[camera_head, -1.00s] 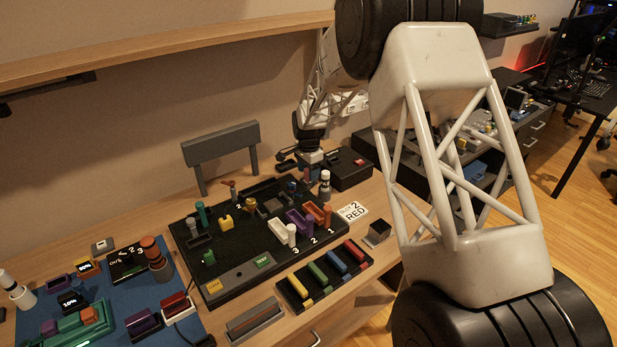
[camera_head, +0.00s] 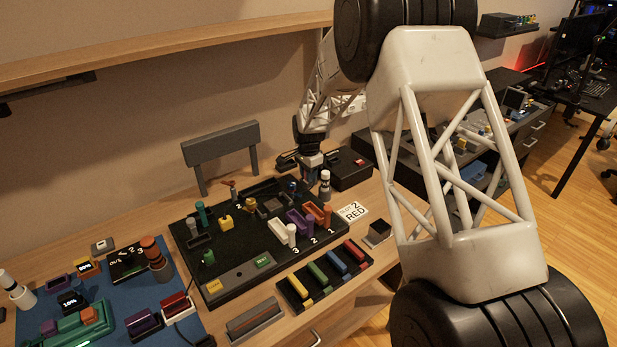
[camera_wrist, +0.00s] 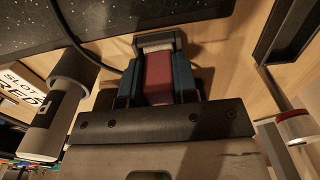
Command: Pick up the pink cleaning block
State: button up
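In the wrist view, the pink cleaning block (camera_wrist: 158,72) looks dark pink-red and sits between the two dark blue fingers of my gripper (camera_wrist: 158,85). The fingers lie close against both sides and no gap shows. A pale grey piece (camera_wrist: 155,42) is at the block's far end; I cannot tell whether it is part of the block or a holder. In the head view, my gripper (camera_head: 312,163) is small, low over the back of the desk, behind the black board (camera_head: 220,283). I cannot tell whether the block is clear of the desk.
A white-topped cylinder (camera_head: 325,183) stands right of my gripper; it shows at left in the wrist view (camera_wrist: 62,105). A black box (camera_head: 347,170) stands beyond it. A "SLOT 2 RED" card (camera_head: 353,211) lies nearby. A dark cable (camera_wrist: 100,58) runs close to the fingers.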

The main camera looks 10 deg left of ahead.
jog(key=c, duration=0.3)
jog(key=shift+r, duration=5)
jog(key=s+a+r+n, duration=0.1)
jog(key=s+a+n, duration=0.8)
jog(key=s, duration=0.5)
jog(key=shift+s+a+r, duration=0.25)
jog(key=shift+s+a, duration=0.1)
jog(key=shift+a, duration=0.4)
